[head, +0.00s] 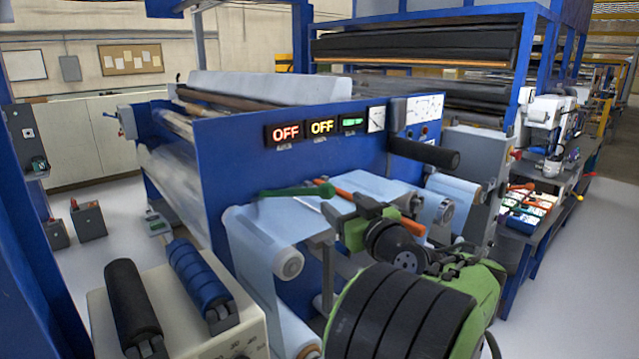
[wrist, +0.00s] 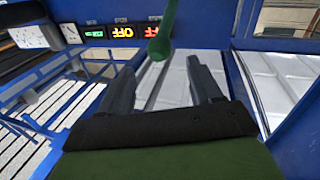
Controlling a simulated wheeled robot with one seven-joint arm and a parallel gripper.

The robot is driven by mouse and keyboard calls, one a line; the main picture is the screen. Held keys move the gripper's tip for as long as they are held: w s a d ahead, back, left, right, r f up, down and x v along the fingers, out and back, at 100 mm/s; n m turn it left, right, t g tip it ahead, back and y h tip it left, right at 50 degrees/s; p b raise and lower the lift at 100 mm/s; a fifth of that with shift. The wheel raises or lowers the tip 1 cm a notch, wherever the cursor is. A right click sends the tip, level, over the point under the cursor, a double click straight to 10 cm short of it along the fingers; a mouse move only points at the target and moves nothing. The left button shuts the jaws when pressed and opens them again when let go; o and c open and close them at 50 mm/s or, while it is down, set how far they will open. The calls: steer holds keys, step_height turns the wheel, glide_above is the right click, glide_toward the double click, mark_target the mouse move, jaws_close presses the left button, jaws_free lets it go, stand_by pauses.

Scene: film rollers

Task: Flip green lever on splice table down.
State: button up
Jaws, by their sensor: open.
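The green lever (head: 297,191) shows in the head view as a long handle lying nearly level above the splice table (head: 365,185), beside the blue machine panel. In the wrist view the rounded end of the green lever (wrist: 159,46) is just beyond the fingertips, in line with the gap between them. My gripper (wrist: 160,66) is open, its two dark fingers apart and nothing held between them. In the head view my gripper (head: 336,206) is close to the right end of the lever, and its fingers are hard to make out there. I cannot tell whether they touch.
An orange handle (head: 372,208) lies just right of the green lever, close behind my wrist. A pale blue film roll (head: 288,263) hangs below. A black roller (head: 424,154) juts from the panel. A control box (head: 205,345) with black and blue handles stands front left.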

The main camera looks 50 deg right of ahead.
mark_target(322, 186)
steer(key=p+x, duration=0.3)
steer(key=x, duration=0.6)
steer(key=shift+w+d+r, duration=0.15)
steer(key=shift+w+r, duration=0.05)
steer(key=shift+w, duration=0.2)
steer(key=shift+w+d+f+p, duration=0.1)
steer(key=shift+w+d+p, duration=0.2)
steer(key=shift+w+p, duration=0.1)
steer(key=shift+s+f, duration=0.1)
jaws_close()
